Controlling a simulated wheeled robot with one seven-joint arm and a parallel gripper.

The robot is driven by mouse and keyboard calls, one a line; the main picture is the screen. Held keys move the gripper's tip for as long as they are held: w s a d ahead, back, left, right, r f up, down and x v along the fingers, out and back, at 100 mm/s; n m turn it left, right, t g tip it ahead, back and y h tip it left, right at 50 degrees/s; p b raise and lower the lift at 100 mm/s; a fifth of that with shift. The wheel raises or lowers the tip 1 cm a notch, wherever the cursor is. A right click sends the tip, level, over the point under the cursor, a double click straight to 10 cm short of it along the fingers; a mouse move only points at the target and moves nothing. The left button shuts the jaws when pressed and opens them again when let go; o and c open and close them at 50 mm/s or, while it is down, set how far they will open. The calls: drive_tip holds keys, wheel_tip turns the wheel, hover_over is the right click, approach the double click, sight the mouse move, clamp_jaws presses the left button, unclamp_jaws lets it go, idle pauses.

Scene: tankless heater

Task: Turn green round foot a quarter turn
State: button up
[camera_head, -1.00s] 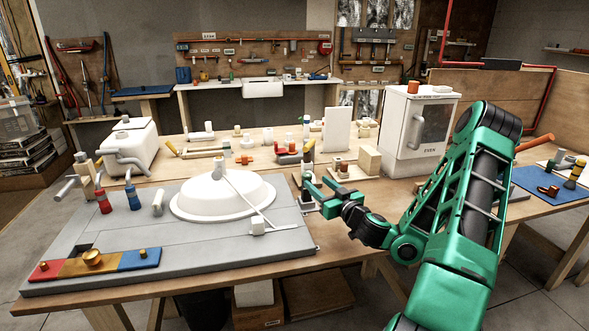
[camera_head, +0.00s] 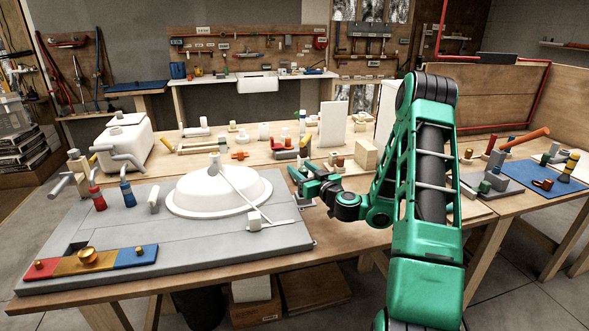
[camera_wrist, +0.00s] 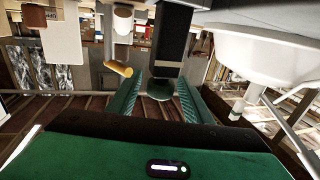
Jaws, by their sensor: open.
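A dark green round foot (camera_wrist: 161,89) shows in the wrist view at the end of a black square post (camera_wrist: 172,40). My gripper (camera_wrist: 158,97) is open, with one teal finger on each side of the foot. I cannot tell whether either finger touches it. In the head view my gripper (camera_head: 298,184) is at the right edge of the grey board, beside the white basin. The foot cannot be made out there.
The white basin (camera_head: 190,192) sits on the grey board (camera_head: 200,245), left of my gripper; it also shows in the wrist view (camera_wrist: 262,55). A pale wooden block (camera_head: 365,154) stands behind my gripper. An orange-tipped cylinder (camera_wrist: 118,68) shows left of the post.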

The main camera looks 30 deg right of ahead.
drive_tip(key=shift+w, duration=1.45)
drive_tip(key=c, duration=1.1)
drive_tip(key=shift+o, duration=0.2)
